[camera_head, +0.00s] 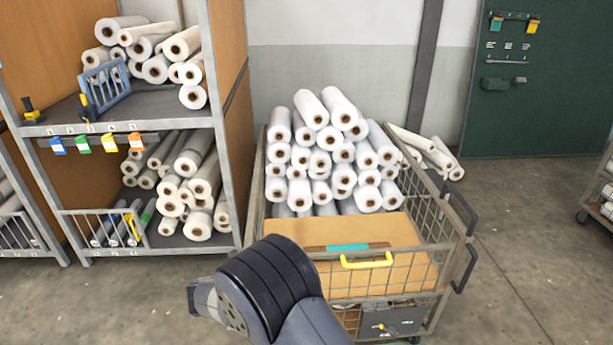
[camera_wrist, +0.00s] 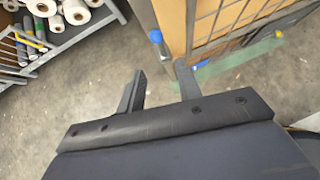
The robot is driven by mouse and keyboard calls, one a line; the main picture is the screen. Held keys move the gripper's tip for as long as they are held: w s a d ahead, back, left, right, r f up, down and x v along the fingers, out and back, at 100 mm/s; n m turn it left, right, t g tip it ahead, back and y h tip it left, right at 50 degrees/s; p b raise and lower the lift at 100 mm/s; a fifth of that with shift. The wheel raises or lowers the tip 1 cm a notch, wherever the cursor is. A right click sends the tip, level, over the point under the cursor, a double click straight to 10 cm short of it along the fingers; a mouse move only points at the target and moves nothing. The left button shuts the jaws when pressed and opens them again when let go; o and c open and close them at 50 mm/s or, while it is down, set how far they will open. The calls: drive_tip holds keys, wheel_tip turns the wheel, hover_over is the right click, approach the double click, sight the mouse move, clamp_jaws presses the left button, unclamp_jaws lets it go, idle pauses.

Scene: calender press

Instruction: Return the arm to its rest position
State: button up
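My gripper (camera_wrist: 160,85) shows in the wrist view with its two dark fingers spread apart and nothing between them. It is over the bare concrete floor (camera_wrist: 110,115), close to the cart's lower edge and a blue-topped post (camera_wrist: 158,38). In the head view my arm (camera_head: 265,290) rises from the bottom edge, in front of the wire cart (camera_head: 455,255). The gripper's fingers are hidden in that view.
The cart holds many stacked white rolls (camera_head: 320,160) and a cardboard panel with a yellow handle (camera_head: 367,262). A shelf rack (camera_head: 225,120) with more rolls stands left of it. Loose rolls (camera_head: 440,160) lie behind right. The floor (camera_head: 540,240) on the right is clear.

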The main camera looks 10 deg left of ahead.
drive_tip(key=x, duration=0.9)
drive_tip(key=shift+r, duration=0.1)
drive_tip(key=v, duration=1)
drive_tip(key=w+d+f+m+y+b, duration=0.1)
drive_tip(key=w+f+y+b, duration=0.1)
drive_tip(key=w+f, duration=0.5)
drive_tip(key=shift+w+f+b, duration=0.15)
drive_tip(key=shift+w+b, duration=0.05)
drive_tip(key=shift+b, duration=0.65)
drive_tip(key=shift+d, duration=0.2)
